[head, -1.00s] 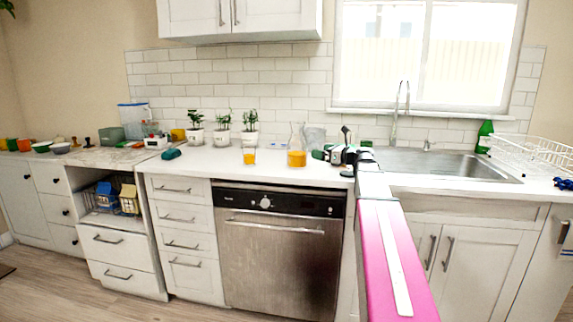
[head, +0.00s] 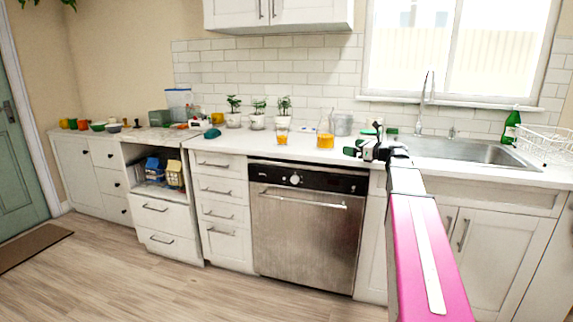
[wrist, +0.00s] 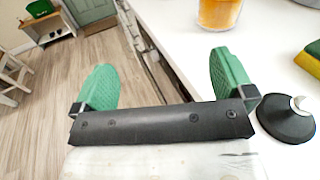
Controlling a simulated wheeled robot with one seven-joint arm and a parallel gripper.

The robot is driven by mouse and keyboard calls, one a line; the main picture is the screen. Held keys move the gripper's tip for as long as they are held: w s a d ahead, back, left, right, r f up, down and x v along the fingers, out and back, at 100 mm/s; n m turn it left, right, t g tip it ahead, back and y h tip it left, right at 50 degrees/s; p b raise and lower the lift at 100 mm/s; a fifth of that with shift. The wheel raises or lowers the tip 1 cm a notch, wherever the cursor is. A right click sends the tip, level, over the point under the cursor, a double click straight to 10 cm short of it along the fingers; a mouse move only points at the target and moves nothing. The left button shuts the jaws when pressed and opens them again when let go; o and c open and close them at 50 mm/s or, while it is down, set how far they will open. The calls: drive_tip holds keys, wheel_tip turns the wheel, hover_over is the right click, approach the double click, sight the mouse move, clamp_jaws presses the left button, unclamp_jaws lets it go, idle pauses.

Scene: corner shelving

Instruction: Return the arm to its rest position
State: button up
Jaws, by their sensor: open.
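My gripper (head: 364,143) is at the end of my pink arm in the head view, over or near the front edge of the white counter (head: 255,147), left of the sink. In the wrist view its two green fingers are spread apart, and the gap between them (wrist: 163,82) is empty. Beyond the gap are the counter's front edge and the floor. A glass of orange liquid (wrist: 218,12) stands on the counter beyond the right finger. My arm stretches forward from the bottom right of the head view.
A flask of orange liquid (head: 325,136) stands on the counter left of my gripper. A black base with a metal top (wrist: 287,118) and a yellow-green sponge (wrist: 310,60) lie right of the right finger. The sink (head: 465,152) is to the right. The floor (head: 130,268) at left is clear.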

drive_tip(key=s+a+f+n+g+h, duration=0.2)
drive_tip(key=s+a+f+n, duration=0.15)
drive_tip(key=f, duration=0.45)
drive_tip(key=s+a+f+n+g+h, duration=0.15)
drive_tip(key=s+f+n, duration=0.25)
drive_tip(key=f, duration=0.4)
drive_tip(key=s+a+f+n+g+h, duration=0.2)
drive_tip(key=s+a+f+n+g, duration=0.15)
drive_tip(key=f, duration=0.45)
drive_tip(key=s+f+n+g+h, duration=0.4)
drive_tip(key=s+f+n+h, duration=0.3)
drive_tip(key=s+f+n, duration=0.6)
drive_tip(key=s+f, duration=0.3)
drive_tip(key=s, duration=0.1)
drive_tip(key=shift+s+f+n, duration=0.3)
drive_tip(key=shift+f+n, duration=0.1)
